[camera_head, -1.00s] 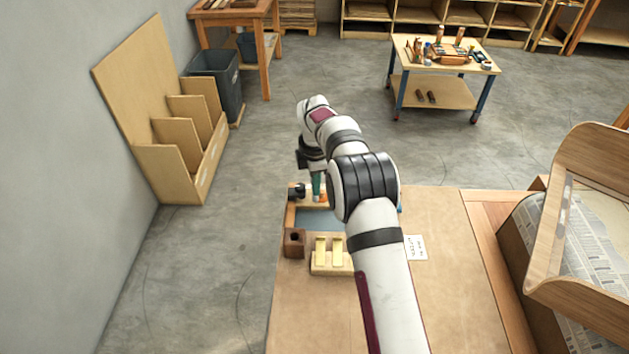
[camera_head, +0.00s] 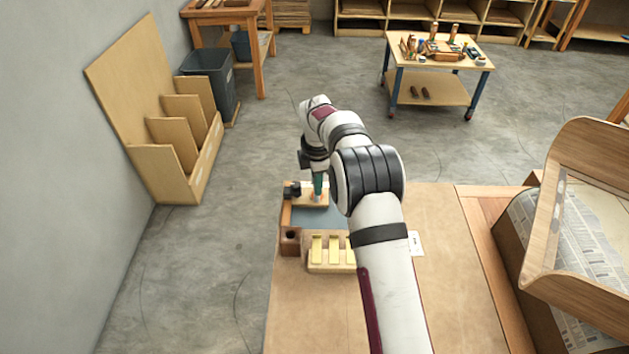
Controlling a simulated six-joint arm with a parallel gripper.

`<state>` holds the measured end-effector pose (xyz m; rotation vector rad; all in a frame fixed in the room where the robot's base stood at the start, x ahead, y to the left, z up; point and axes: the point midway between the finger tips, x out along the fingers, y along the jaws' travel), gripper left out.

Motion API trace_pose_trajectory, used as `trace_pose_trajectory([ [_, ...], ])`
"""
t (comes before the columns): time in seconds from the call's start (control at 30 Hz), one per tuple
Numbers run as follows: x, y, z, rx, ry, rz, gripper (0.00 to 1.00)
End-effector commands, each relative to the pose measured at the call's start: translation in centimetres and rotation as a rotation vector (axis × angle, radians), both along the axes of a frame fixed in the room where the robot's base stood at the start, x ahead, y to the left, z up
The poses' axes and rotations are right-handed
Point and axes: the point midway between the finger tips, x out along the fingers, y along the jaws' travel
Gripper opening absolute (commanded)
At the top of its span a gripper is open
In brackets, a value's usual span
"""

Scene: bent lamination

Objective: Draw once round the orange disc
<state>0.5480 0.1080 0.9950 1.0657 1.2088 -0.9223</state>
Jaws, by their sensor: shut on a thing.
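My gripper (camera_head: 317,172) is at the far left corner of the workbench, partly hidden by my own arm. It is shut on a teal pen-like tool (camera_head: 318,184), which points down, nearly upright. The tool's pale lower end is over a small wooden board (camera_head: 304,202) at the back of a blue-grey panel (camera_head: 312,219). I cannot tell whether its tip touches the surface. I cannot make out the orange disc now; the tool or my arm may hide it.
A dark block with a hole (camera_head: 290,241) and a wooden rack with yellow slots (camera_head: 318,266) stand in front of the panel. A small black object (camera_head: 292,191) is left of the tool. A white card (camera_head: 415,243) lies right of my arm. The front bench top (camera_head: 310,315) is clear.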

Motion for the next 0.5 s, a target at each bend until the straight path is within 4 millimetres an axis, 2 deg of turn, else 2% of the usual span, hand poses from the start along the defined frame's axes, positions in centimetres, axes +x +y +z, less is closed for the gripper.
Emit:
trace_pose_trajectory([
  [0.5, 0.08, -0.73, -0.05, 0.000, 0.002, -0.001, 0.00],
])
